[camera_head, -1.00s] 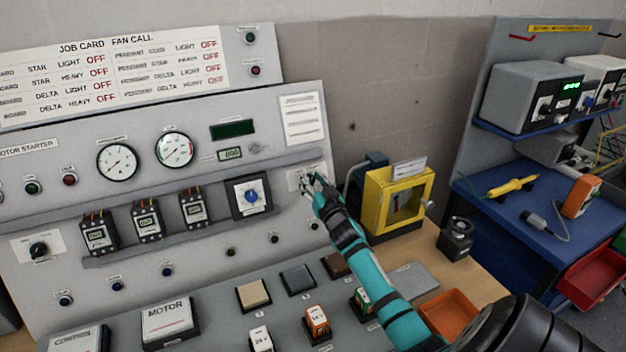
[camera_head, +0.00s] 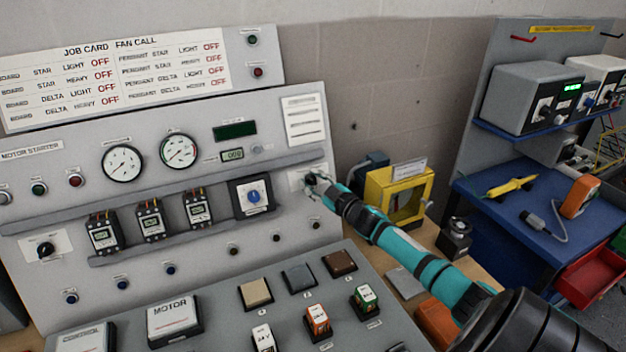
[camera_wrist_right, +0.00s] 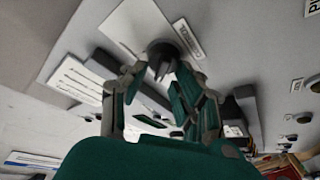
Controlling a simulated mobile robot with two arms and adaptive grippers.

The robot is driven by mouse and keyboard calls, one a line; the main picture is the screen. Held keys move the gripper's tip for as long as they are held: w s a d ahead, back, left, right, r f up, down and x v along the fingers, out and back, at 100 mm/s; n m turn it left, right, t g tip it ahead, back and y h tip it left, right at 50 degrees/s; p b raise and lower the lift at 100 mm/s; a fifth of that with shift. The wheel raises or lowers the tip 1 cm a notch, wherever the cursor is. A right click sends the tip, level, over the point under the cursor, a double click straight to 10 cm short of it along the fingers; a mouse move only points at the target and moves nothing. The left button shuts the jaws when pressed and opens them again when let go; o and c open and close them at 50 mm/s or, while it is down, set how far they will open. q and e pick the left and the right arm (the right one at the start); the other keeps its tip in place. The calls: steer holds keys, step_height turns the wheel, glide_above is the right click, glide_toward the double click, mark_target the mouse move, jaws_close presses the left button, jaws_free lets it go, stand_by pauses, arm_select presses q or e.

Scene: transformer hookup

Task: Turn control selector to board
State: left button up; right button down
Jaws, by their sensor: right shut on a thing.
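My right gripper (camera_head: 314,183) reaches the right end of the sloped grey panel. Its fingers are shut on a black selector knob (camera_wrist_right: 160,48), which sits on a white plate (camera_head: 297,179). In the wrist view the gripper (camera_wrist_right: 163,73) has one finger on each side of the knob. The fingers hide much of the knob in the head view, so its pointing direction cannot be read. The label beside it (camera_wrist_right: 187,38) is too small to read. My left gripper is not in view.
The panel carries another black knob (camera_head: 45,249), a blue knob (camera_head: 253,196), two gauges and several small modules. A ledge (camera_head: 150,200) runs along the panel. A yellow box (camera_head: 380,198) stands close beside my right arm.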

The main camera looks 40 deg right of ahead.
steer(key=shift+n, duration=0.5)
steer(key=c, duration=1)
jaws_free()
steer(key=shift+o, duration=0.2)
steer(key=shift+s, duration=0.1)
steer(key=s, duration=1.2)
steer(key=shift+r, duration=0.1)
